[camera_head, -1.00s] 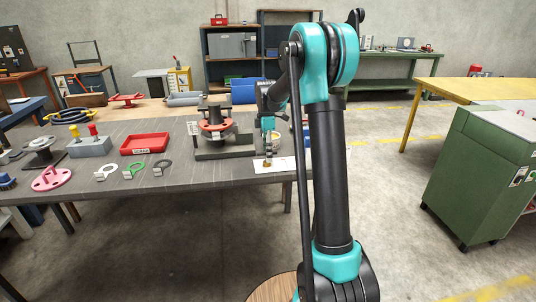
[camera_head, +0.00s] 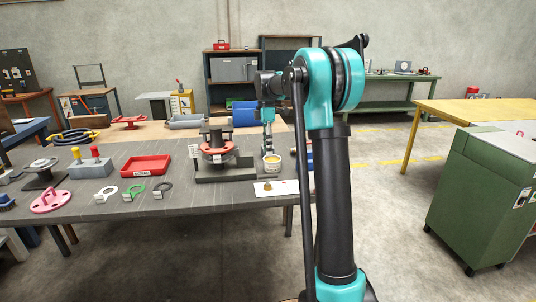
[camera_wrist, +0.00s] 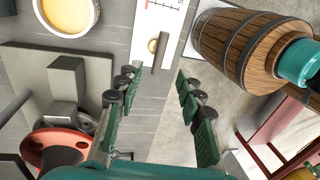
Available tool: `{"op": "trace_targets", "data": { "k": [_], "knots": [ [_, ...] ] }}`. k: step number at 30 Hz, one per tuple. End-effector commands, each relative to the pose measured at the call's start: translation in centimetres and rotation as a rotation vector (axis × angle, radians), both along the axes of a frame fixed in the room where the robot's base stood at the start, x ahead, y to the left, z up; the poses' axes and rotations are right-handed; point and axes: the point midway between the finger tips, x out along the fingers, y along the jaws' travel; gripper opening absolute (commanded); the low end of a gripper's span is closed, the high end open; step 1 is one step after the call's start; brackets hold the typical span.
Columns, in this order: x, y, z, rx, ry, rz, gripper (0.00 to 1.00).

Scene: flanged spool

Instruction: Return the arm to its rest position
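My gripper (camera_head: 268,152) hangs at the table's right end, above the white card (camera_head: 290,187) and beside the tub with yellow contents (camera_head: 272,164). In the wrist view my gripper (camera_wrist: 155,78) has its two green fingers wide apart with nothing between them. A small brass piece (camera_head: 267,186) lies on the card; it also shows beyond the fingertips in the wrist view (camera_wrist: 153,45). The red-flanged spool (camera_head: 214,148) stands upright on a grey fixture (camera_head: 226,178), left of my gripper. The spool shows partly at the wrist view's lower left (camera_wrist: 55,150).
The dark table (camera_head: 100,208) also holds a red tray (camera_head: 146,166), a grey block with red and yellow knobs (camera_head: 92,168), several ring-shaped pieces and a pink flanged part (camera_head: 50,201). A green cabinet (camera_head: 480,190) stands on the right. Floor between is open.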

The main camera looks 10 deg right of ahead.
Motion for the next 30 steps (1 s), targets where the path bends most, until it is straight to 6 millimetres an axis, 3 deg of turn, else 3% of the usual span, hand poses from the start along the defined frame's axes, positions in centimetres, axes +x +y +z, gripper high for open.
{"op": "trace_targets", "data": {
  "k": [9,14,23,30],
  "knots": [
    [-0.3,-0.1,-0.1,-0.002,-0.005,-0.013,0.38],
    [-2.7,-0.6,-1.3,-0.022,-0.054,-0.147,0.38],
    [-12.7,-2.4,-7.0,-0.04,-0.23,-0.669,0.38],
    [-22.0,-3.5,-12.8,0.01,-0.351,-1.104,0.38]
  ]
}}
